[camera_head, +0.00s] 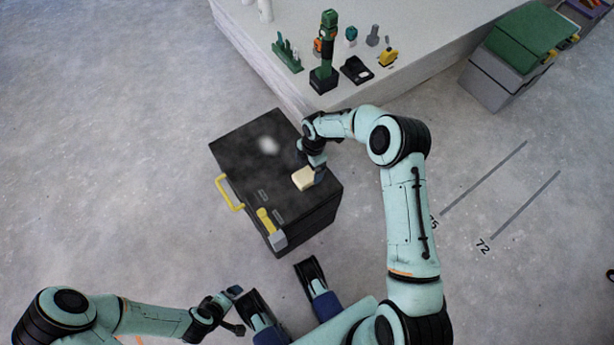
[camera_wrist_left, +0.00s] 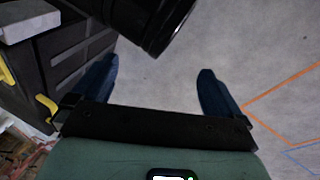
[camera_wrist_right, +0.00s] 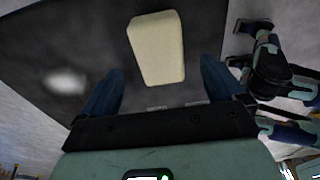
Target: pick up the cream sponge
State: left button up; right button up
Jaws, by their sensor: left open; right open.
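The cream sponge (camera_head: 303,179) lies on the top of a black box (camera_head: 245,165), near its right side. It also shows in the right wrist view (camera_wrist_right: 156,48), ahead of the fingertips and between their lines. My right gripper (camera_head: 316,170) is open right at the sponge, over the box top; the head view does not show clearly whether it touches. In the right wrist view its two blue fingers (camera_wrist_right: 162,78) stand apart with nothing gripped. My left gripper (camera_head: 238,308) is low at the bottom left, away from the box. In the left wrist view it is open and empty (camera_wrist_left: 158,85).
The black box has a yellow handle (camera_head: 229,194) on its left and a yellow latch (camera_head: 265,218) in front. A white table (camera_head: 420,25) behind holds a green drill (camera_head: 327,50) and small tools. A grey bin with a green lid (camera_head: 515,40) stands right. The floor at left is clear.

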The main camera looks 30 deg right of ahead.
aim_at(308, 174)
jog(key=f, duration=0.1)
jog(key=f+b, duration=0.1)
jog(key=f, duration=0.3)
jog(key=shift+a+f, duration=0.15)
jog(key=shift+a, duration=0.1)
pick_arm(q)
jog(key=shift+w+a+f+t, duration=0.25)
jog(key=shift+w+f, duration=0.1)
jog(key=shift+w, duration=0.2)
jog(key=shift+w+a+f+t, duration=0.15)
jog(key=shift+w+a+f, duration=0.15)
jog(key=shift+w, duration=0.25)
pick_arm(e)
jog(key=c, duration=1)
jog(key=shift+c, duration=0.2)
pick_arm(q)
jog(key=s+d+r+g+p, duration=0.2)
jog(key=s+d+r+p, duration=0.1)
jog(key=s, duration=0.3)
jog(key=shift+s+d+r+h+p, duration=0.25)
jog(key=shift+r+p, duration=0.2)
jog(key=shift+r, duration=0.35)
pick_arm(e)
notch_tip(308, 174, up, 20)
pick_arm(q)
jog(key=shift+a, duration=0.1)
